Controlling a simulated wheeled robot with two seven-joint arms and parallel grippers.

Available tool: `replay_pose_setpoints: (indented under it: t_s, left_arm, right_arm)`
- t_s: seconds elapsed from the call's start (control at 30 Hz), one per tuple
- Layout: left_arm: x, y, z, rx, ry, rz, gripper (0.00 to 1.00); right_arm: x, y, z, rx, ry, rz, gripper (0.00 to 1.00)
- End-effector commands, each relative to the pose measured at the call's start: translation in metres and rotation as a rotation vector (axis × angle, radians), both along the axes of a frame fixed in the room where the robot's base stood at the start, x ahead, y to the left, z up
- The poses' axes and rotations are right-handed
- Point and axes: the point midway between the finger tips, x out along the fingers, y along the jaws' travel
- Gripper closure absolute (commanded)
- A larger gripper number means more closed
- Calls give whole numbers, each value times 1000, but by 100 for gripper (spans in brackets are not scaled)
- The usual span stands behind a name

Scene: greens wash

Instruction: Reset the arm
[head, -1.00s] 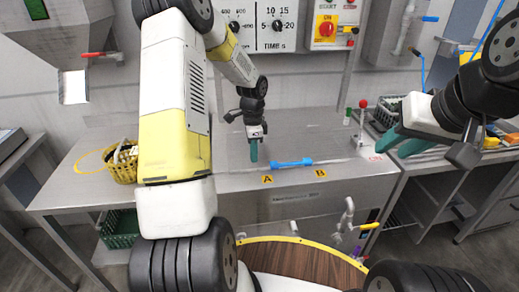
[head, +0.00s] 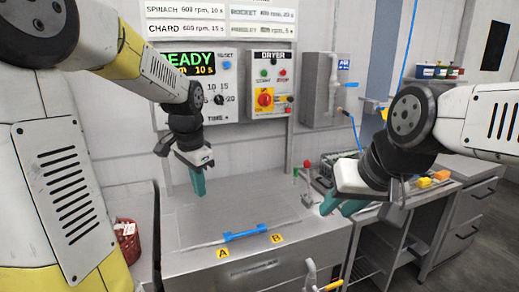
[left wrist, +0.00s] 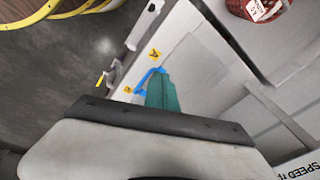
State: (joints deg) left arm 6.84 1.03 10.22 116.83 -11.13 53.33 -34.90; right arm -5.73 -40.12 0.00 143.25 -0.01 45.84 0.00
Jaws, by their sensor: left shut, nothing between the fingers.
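My left gripper (head: 199,186) hangs above the steel worktop with its teal fingers pointing down and together, holding nothing. Its teal fingers also show in the left wrist view (left wrist: 163,93). My right gripper (head: 340,205) is at the right, over the area beside the worktop's right end. Its teal fingers point down and left, partly hidden by the wrist, and the gap between them is unclear. A blue-handled bar (head: 245,232) lies across the front of the worktop near the yellow labels A (head: 222,252) and B (head: 277,238).
A control panel (head: 266,87) with a red button stands behind the worktop (head: 200,232). A red basket (head: 127,240) is at the left. A red-topped post (head: 307,170) and a dark crate (head: 322,180) are near the right end. Yellow blocks (head: 432,179) lie further right.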

Motion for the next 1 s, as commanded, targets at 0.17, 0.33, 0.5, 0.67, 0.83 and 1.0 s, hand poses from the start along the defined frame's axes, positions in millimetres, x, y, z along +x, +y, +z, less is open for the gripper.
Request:
replay_pose_setpoints:
  t_s: [0.17,0.33,0.5,0.67,0.83,1.0]
  left_arm:
    - [-62,-11,39,-93,-129,235,100]
    - [-115,-20,54,-234,-223,444,100]
    - [-150,-27,56,-360,-271,586,100]
    - [-163,-30,54,-416,-282,642,100]
    - [-164,-30,54,-420,-284,646,100]
    - [-164,-30,54,-420,-284,646,100]
  right_arm:
    - [0,0,0,0,0,0,68]
    - [0,0,0,0,0,0,68]
    - [0,0,0,0,0,0,68]
    - [0,0,0,0,0,0,68]
    - [0,0,0,0,0,0,68]
    - [0,0,0,0,0,0,68]
